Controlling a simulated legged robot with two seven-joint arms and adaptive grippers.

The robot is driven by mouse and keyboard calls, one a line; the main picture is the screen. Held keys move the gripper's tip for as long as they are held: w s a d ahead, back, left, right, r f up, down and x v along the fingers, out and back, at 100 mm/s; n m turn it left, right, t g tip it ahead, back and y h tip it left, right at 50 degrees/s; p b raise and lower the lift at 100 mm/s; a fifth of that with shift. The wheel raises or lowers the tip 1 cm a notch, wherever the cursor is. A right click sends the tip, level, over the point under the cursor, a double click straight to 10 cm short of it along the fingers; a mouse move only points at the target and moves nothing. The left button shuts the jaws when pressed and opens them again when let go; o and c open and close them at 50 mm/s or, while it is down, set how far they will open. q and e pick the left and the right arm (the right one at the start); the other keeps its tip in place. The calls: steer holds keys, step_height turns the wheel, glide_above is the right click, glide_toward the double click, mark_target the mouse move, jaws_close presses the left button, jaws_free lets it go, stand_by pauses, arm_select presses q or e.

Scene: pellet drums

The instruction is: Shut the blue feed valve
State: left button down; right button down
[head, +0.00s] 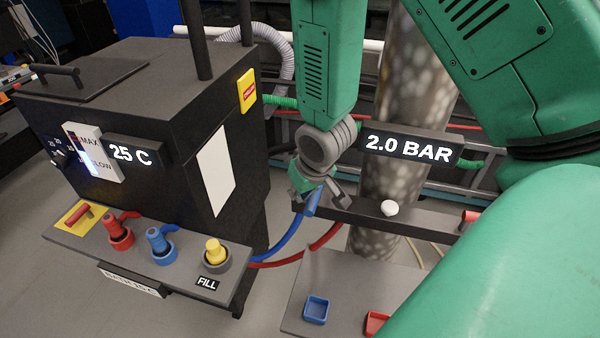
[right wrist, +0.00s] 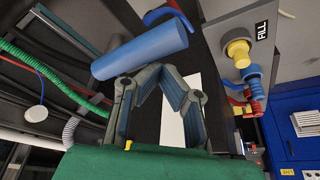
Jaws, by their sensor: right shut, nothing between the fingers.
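The blue valve (head: 160,243), a blue knob with a lever, stands on the front shelf of the black unit, between a red valve (head: 119,232) and a yellow knob (head: 214,252). The blue valve also shows in the right wrist view (right wrist: 253,82). My right gripper (head: 318,190) is shut and empty, to the right of the unit and apart from this valve. A blue cylinder (head: 312,202) is close by the fingers; the wrist view shows it large just beyond them (right wrist: 140,50). Whether they touch, I cannot tell. My left gripper is not in view.
A dark rail (head: 430,221) with a white knob (head: 390,208) runs right of the gripper, below the 2.0 BAR display (head: 411,148). Blue (head: 287,240) and red hoses hang below. A grey plate holds a blue tray (head: 316,310) and a red tray (head: 376,323).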

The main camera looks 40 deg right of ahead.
steer(key=shift+s, duration=0.2)
steer(key=shift+s+f, duration=0.15)
steer(key=shift+s, duration=0.05)
stand_by(0.4)
